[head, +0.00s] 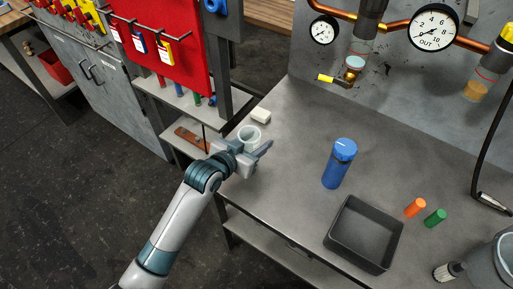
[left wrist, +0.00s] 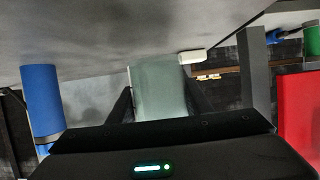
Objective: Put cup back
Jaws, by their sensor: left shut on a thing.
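A pale greenish, translucent cup (head: 249,134) is between the fingers of my left gripper (head: 256,151), near the left edge of the grey table (head: 300,125). The left wrist view also shows the cup (left wrist: 158,92) between the two dark fingers, with the picture upside down. My left gripper is shut on it. The cup looks upright in the head view. I cannot tell whether its base touches the table. My right gripper is not in view.
A blue bottle (head: 337,168), a dark empty tray (head: 338,246), an orange cylinder (head: 415,207) and a green one (head: 435,218) stand to the right. A small white block (head: 261,116) lies behind the cup. A red tool panel (head: 170,40) rises at left. The table's middle is clear.

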